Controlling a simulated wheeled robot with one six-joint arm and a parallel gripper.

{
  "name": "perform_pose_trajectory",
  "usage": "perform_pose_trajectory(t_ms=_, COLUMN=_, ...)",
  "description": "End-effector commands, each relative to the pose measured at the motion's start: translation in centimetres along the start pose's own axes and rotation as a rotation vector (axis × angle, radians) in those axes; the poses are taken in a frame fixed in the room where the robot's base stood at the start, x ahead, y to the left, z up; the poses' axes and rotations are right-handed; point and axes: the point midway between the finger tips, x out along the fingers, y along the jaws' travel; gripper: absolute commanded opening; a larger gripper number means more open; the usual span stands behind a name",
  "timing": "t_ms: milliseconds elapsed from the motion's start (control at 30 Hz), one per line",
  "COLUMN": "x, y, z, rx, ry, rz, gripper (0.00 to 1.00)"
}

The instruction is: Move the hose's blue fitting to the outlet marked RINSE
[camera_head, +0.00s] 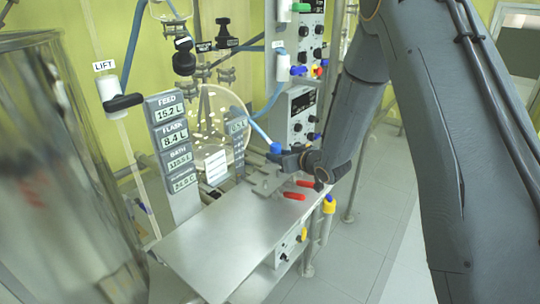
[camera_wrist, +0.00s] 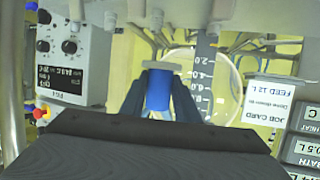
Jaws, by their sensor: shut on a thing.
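My gripper (camera_head: 277,158) is shut on the hose's blue fitting (camera_head: 275,148), above the far end of the metal bench. The fitting also shows in the wrist view (camera_wrist: 158,90), between the dark fingers, with a pale flat piece across its end. A light blue hose (camera_head: 260,132) runs from the fitting up and to the left. Two red-handled valves (camera_head: 294,196) sit just below and right of my gripper. No label reading RINSE is legible in either view, and my gripper and arm hide part of the rig.
A metal bench top (camera_head: 225,245) is bare in front. A display column (camera_head: 172,150) and a large glass cylinder (camera_head: 55,170) stand left. A round glass flask (camera_head: 215,125) is behind. Control boxes (camera_head: 297,112) stand close behind my gripper. A job card (camera_wrist: 267,107) shows in the wrist view.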

Motion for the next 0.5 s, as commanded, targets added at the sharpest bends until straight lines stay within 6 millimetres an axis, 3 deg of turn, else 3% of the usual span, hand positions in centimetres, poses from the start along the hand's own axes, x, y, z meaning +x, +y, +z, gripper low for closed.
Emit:
perform_pose_trajectory(t_ms=167, x=0.8, y=1.6, z=1.6, rx=0.009, ry=0.015, rz=0.014, gripper=0.0)
perform_pose_trajectory(t_ms=500, x=1.0, y=1.6, z=2.3, rx=0.009, ry=0.016, rz=0.014, gripper=0.0)
